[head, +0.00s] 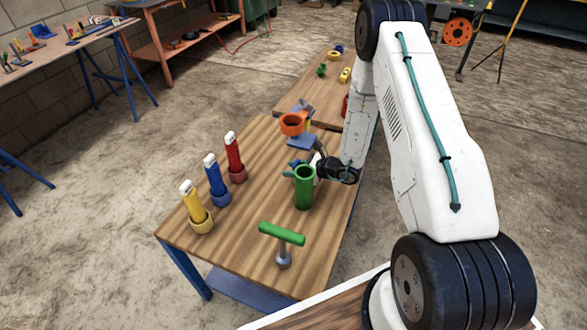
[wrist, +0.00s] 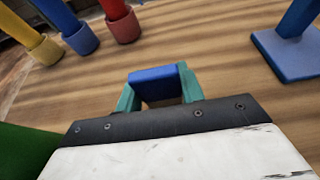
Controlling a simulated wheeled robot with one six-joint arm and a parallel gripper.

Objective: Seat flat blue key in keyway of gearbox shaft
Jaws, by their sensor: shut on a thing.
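My gripper (wrist: 158,88) has teal fingers and is shut on a flat blue key (wrist: 153,74), which spans the gap between the fingertips. The wood tabletop shows below and beyond it, and I cannot tell the height above the table. In the head view my gripper (head: 292,167) is over the near table, just behind the green cylinder; the key is too small to make out there. I cannot pick out a gearbox shaft or its keyway in either view. A blue stand with a flat base (wrist: 290,55) is at the upper right of the wrist view.
A green open-topped cylinder (head: 304,188) stands close to my gripper. Yellow (head: 192,204), blue (head: 216,180) and red (head: 234,158) handles stand in cups at left. A green T-handle (head: 281,234) is in front. An orange ring (head: 292,124) is behind.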

